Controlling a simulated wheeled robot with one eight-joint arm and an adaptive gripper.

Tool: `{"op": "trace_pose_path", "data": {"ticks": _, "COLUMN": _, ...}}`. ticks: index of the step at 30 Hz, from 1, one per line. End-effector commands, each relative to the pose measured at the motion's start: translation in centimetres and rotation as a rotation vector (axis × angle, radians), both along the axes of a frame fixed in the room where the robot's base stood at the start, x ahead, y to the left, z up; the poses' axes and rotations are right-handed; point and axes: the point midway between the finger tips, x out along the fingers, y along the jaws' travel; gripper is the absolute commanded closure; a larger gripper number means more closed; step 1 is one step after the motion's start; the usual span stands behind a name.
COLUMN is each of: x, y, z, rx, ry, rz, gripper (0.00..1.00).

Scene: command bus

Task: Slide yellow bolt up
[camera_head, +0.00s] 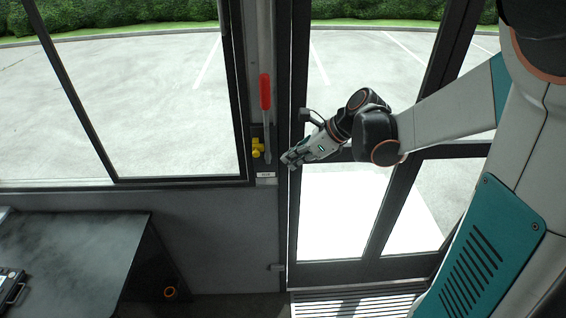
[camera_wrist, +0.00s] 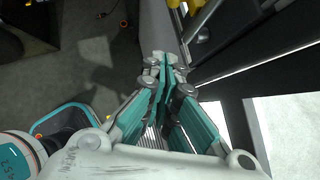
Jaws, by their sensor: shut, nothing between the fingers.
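The yellow bolt (camera_head: 258,149) is a small yellow piece on the narrow post between the window and the door, just below a red-handled lever. My gripper (camera_head: 287,160) is shut and empty, a little to the right of the bolt and slightly lower in the head view. A gap shows between the fingertips and the bolt. In the wrist view the fingers of my gripper (camera_wrist: 165,58) are together. Yellow parts (camera_wrist: 195,5) show at the top edge there, cut off by the frame; I cannot tell if they are the bolt.
The red handle (camera_head: 265,92) sits above the bolt on the same post. A small white label (camera_head: 266,175) is below it. The glass door (camera_head: 340,215) with dark frames stands behind my arm. A dark table (camera_head: 75,255) is at the lower left.

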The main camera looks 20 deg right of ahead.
Motion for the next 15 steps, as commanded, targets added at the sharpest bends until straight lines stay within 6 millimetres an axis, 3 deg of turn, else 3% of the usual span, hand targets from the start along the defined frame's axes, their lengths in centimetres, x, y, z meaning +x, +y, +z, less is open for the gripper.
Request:
{"op": "trace_pose_path", "data": {"ticks": 6, "x": -1.0, "y": -1.1, "z": 1.7, "rx": 0.000, "ry": 0.000, "rz": -0.001, "gripper": 1.00}}
{"op": "trace_pose_path", "data": {"ticks": 15, "x": -1.1, "y": -1.2, "z": 1.9, "rx": 0.001, "ry": -0.001, "rz": 0.001, "gripper": 1.00}}
